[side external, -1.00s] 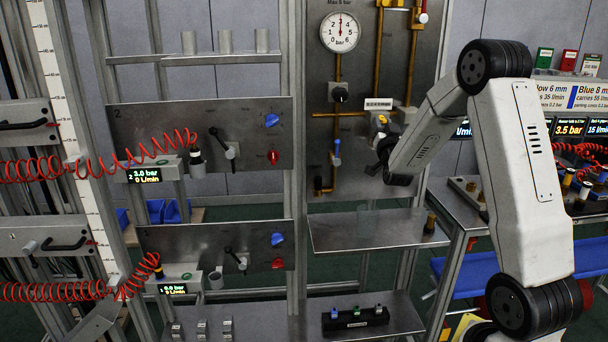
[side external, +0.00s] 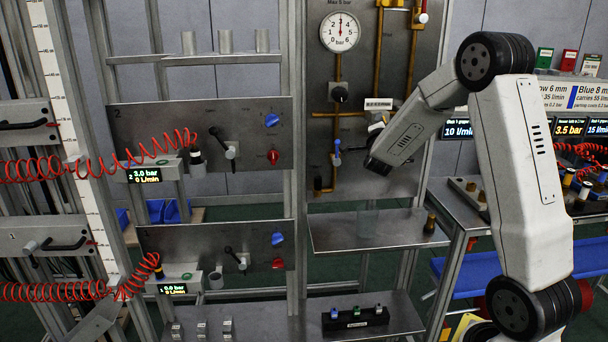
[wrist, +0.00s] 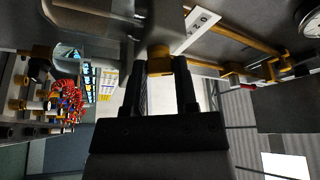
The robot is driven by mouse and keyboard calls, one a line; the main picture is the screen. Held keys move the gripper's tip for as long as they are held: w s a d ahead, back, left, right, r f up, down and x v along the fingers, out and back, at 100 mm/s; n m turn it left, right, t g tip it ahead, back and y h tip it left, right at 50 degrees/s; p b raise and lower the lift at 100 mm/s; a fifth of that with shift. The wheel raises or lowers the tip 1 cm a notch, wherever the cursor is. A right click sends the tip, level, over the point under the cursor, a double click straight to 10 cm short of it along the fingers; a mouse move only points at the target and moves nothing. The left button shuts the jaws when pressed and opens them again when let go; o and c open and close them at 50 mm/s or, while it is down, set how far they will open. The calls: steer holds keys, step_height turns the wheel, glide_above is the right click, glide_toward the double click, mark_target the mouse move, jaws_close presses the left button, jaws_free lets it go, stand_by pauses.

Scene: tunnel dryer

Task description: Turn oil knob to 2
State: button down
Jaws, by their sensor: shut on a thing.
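The oil knob (wrist: 159,66) is a small brass-coloured piece below a grey body in the wrist view. My gripper (wrist: 162,72) has its two dark fingers on either side of it and is shut on it. A white label (wrist: 198,28) with numbers sits beside the knob; I cannot read the knob's setting against it. In the side view the label (side external: 379,104) is on the grey panel, just above where my wrist meets the pipework. My wrist and forearm largely hide the knob and fingers there.
A round pressure gauge (side external: 340,32) and brass pipes (side external: 338,70) are on the same panel. A black knob (side external: 340,93) and a blue-handled valve (side external: 337,147) are to the left.

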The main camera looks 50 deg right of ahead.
steer(key=shift+m, duration=0.3)
steer(key=shift+c, duration=1.9)
jaws_free()
steer(key=shift+a, duration=0.1)
steer(key=v, duration=0.7)
steer(key=shift+a, duration=0.3)
steer(key=shift+s, duration=0.1)
